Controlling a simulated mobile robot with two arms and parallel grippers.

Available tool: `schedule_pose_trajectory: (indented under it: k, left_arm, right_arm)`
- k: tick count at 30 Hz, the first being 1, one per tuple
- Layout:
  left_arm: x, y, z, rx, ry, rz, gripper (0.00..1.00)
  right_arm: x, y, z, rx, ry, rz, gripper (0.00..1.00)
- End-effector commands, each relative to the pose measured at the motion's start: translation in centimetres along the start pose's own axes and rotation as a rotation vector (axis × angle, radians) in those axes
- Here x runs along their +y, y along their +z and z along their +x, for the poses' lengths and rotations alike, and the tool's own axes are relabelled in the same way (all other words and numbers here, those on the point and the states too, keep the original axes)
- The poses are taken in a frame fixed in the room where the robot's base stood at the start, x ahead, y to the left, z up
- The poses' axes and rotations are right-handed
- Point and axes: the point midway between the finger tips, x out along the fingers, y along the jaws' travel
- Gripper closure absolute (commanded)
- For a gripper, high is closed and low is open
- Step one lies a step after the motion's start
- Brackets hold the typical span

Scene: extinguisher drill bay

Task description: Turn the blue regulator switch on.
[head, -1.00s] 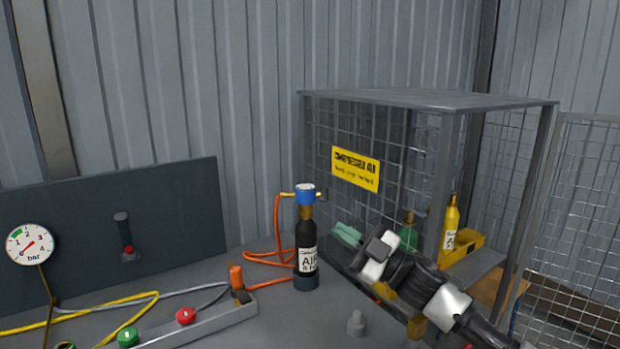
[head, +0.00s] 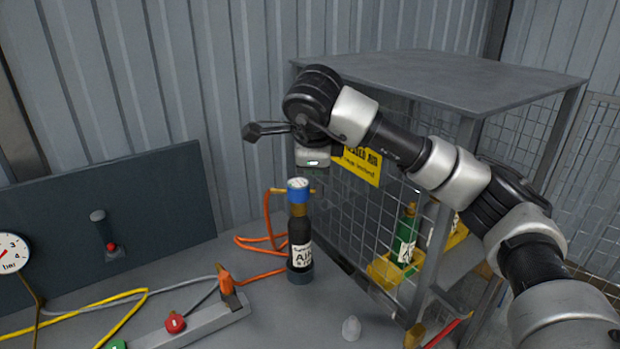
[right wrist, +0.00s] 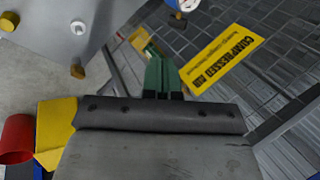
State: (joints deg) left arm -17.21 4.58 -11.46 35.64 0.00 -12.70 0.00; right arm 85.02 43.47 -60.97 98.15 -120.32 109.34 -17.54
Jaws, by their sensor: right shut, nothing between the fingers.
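The blue regulator switch (head: 298,191) is a round blue knob with a pale marked top. It sits on the brass neck of an upright black air cylinder (head: 300,238) with a white label. In the right wrist view part of the blue knob (right wrist: 187,5) shows at the top edge, cut off. My right gripper (head: 252,131) is shut and empty. Its fingers point left, above and to the left of the knob, clear of it. My left gripper is not in view.
A mesh cage (head: 455,75) with a yellow sign (head: 362,166) stands right of the cylinder, with a green cylinder (head: 405,238) inside. An orange hose (head: 262,240) loops left of the black cylinder. A strip with a red button (head: 175,322) lies at front left. A grey cone-shaped piece (head: 351,328) stands in front.

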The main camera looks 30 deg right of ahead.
Motion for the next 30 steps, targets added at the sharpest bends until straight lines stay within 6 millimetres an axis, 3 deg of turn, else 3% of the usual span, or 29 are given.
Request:
schedule_pose_trajectory:
  k: [5,18,24,30]
  left_arm:
    - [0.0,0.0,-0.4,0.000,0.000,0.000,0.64]
    - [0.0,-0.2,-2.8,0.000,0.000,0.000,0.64]
    - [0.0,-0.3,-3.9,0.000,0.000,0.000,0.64]
    - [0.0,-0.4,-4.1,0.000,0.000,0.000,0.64]
  right_arm:
    - [-0.2,-0.3,1.2,0.018,-0.009,-0.002,1.00]
    - [-0.3,-0.4,10.1,0.015,-0.007,-0.001,1.00]
    - [-1.8,-0.3,12.4,0.013,-0.009,0.001,1.00]
    - [-2.1,-0.3,13.4,0.012,-0.010,-0.001,1.00]
